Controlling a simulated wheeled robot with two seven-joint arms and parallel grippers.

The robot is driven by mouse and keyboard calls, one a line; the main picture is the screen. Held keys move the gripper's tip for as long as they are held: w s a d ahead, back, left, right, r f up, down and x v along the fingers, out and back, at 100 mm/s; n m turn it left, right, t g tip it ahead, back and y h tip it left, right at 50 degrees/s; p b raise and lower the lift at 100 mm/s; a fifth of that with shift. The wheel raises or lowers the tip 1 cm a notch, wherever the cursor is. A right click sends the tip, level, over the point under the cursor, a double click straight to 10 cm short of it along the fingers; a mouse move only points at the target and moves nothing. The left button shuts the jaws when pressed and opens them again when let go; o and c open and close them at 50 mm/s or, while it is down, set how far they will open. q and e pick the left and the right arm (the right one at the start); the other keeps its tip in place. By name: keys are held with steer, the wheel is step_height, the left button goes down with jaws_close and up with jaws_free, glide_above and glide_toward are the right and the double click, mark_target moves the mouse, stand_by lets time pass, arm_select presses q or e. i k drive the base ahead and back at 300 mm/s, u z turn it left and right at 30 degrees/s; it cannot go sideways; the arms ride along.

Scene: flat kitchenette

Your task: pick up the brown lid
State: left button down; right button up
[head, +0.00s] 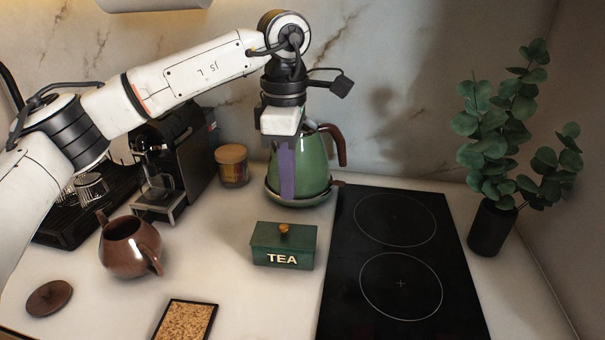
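A purple finger shows, but the gripper's opening cannot be made out from this angle. I see nothing held in it. My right gripper is not in view.
A green tea box (283,250) with a gold knob stands mid-counter. The green kettle (315,160) sits behind it, beside the black cooktop (400,248). A coffee machine (185,150), a jar (232,165), a framed tray (186,321) and a plant (490,225) also stand around. Counter around the lid is bare.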

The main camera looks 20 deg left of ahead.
mark_target(48, 297)
steer(key=k, duration=1)
